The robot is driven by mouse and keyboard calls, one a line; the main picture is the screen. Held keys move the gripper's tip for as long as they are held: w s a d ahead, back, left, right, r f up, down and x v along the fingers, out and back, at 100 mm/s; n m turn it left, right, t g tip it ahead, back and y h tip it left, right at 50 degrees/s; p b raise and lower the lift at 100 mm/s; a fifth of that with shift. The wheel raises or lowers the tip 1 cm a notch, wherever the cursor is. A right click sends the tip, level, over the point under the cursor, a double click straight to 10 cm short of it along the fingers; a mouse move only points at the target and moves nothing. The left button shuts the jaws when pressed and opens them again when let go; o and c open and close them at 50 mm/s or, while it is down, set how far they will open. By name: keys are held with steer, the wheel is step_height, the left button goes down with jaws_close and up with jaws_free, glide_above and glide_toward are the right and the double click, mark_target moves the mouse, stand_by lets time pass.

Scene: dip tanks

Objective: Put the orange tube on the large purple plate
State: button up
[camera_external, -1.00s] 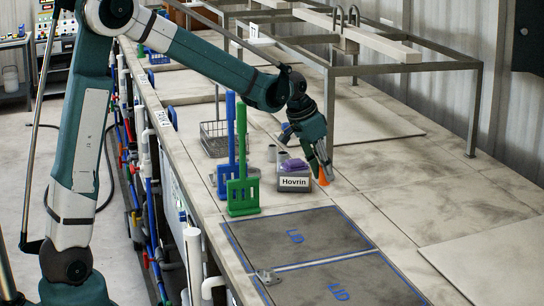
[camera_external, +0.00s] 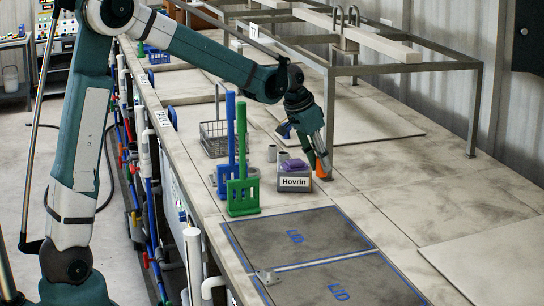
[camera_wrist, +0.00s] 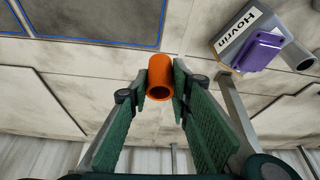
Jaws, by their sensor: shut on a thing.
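The orange tube (camera_wrist: 160,76) is upright between the two green finger pads of my gripper (camera_wrist: 160,82) in the wrist view, with a pad against each side. In the external view the orange tube (camera_external: 323,171) shows low between the fingers of my gripper (camera_external: 320,160), just right of the grey Hovrin box. I cannot tell whether its bottom touches the bench. A purple plate (camera_external: 295,165) lies on top of the Hovrin box; it also shows in the wrist view (camera_wrist: 259,51). No other purple plate is in view.
The grey Hovrin box (camera_external: 295,183) stands close left of my gripper. Green (camera_external: 243,195) and blue (camera_external: 222,181) upright-handled racks stand further left. A wire basket (camera_external: 214,140) and small grey cylinders are behind. A metal frame (camera_external: 475,110) rises at the back right.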

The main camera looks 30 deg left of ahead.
steer(key=w+a+r, duration=0.8)
steer(key=w+a, duration=0.2)
steer(key=a, duration=0.3)
steer(key=shift+w+a+r+n+p, duration=0.3)
steer(key=shift+a+n+p, duration=0.05)
steer(key=shift+n, duration=0.05)
steer(key=shift+f, duration=0.15)
glide_toward(300, 160)
steer(key=shift+w+d, duration=0.65)
steer(key=shift+f+p, duration=0.3)
steer(key=shift+f, duration=1.75)
steer(key=shift+f, duration=0.2)
steer(key=o, duration=0.9)
